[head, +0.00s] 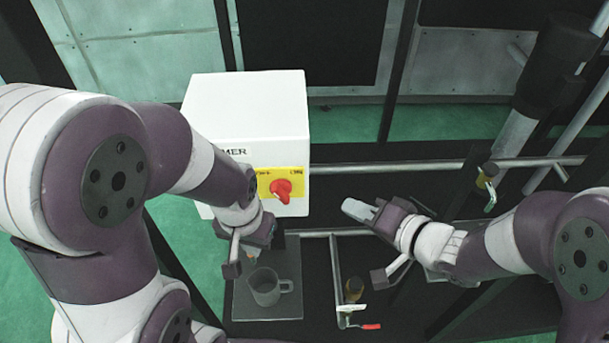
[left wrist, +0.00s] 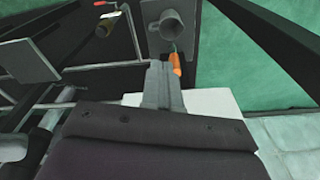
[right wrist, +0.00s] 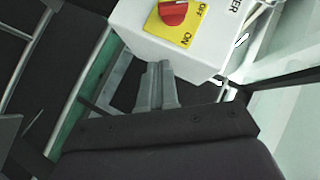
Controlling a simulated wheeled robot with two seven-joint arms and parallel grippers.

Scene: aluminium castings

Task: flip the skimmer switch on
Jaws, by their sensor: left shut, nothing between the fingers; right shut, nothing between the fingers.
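The skimmer switch is a red rotary knob (head: 281,190) on a yellow plate (head: 264,187) on the front of a white box (head: 250,105) lettered "...MER".
The grey mug (head: 265,288) stands on a dark plate (head: 250,312) below the box. An orange-handled item (left wrist: 175,62) is by the mug. Grey rails (head: 400,166) run beside the box.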

